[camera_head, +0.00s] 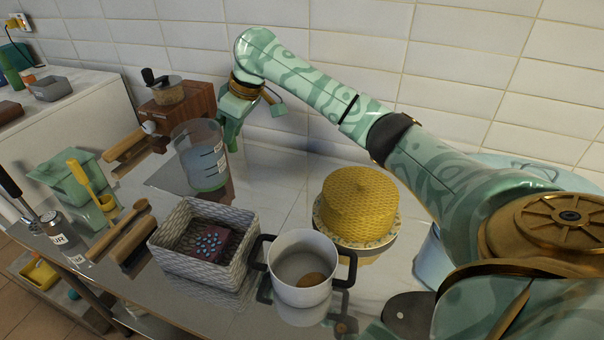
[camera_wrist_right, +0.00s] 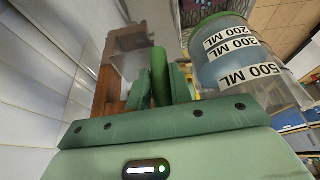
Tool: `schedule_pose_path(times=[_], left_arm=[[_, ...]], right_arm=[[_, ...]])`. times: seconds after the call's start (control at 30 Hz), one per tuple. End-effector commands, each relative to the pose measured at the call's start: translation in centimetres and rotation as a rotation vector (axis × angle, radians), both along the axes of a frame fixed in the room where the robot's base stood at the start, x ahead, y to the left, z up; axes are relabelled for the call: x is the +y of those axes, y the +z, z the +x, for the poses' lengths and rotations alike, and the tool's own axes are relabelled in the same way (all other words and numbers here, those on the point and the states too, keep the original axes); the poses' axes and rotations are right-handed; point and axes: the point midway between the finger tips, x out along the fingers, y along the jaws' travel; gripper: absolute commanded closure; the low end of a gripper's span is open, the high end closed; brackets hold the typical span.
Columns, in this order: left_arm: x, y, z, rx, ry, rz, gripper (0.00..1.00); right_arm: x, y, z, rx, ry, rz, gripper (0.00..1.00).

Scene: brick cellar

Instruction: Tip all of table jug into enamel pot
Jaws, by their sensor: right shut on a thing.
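The table jug (camera_head: 198,160) is clear, with dark level marks and a green base, and looks upright at the back left of the counter. I cannot tell whether its base touches the counter. My right gripper (camera_head: 232,128) is shut on its green handle at the jug's back right side. In the right wrist view the handle (camera_wrist_right: 160,76) sits between the fingers, beside the jug's wall with ML labels (camera_wrist_right: 238,58). The enamel pot (camera_head: 302,296) is white with black handles, at the front middle, apart from the jug. A small brown patch shows inside it. My left gripper is out of view.
A woven basket (camera_head: 197,270) with a dark patterned item stands between jug and pot. A yellow round cake-like thing (camera_head: 358,200) stands behind the pot. A wooden grinder (camera_head: 180,100) is behind the jug, and a green container (camera_head: 72,180) is at left.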

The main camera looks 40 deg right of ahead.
Motion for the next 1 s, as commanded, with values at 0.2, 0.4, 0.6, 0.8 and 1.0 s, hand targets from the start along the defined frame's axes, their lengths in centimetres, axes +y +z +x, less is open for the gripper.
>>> schedule_pose_path(times=[0.2,0.4,0.6,0.8,1.0], left_arm=[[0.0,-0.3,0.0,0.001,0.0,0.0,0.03],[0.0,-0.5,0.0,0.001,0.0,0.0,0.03],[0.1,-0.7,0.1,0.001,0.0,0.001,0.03],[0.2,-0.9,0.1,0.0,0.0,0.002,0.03],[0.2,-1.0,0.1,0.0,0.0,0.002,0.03]], right_arm=[[-3.1,-0.7,2.2,0.0,0.191,0.006,1.0],[-5.2,-2.3,3.0,-0.001,0.384,0.005,1.0],[-6.5,-4.5,2.9,-0.001,0.584,0.005,1.0],[-6.7,-6.9,2.2,-0.001,0.779,0.003,1.0],[-6.4,-8.8,1.3,-0.001,0.92,0.002,1.0]])
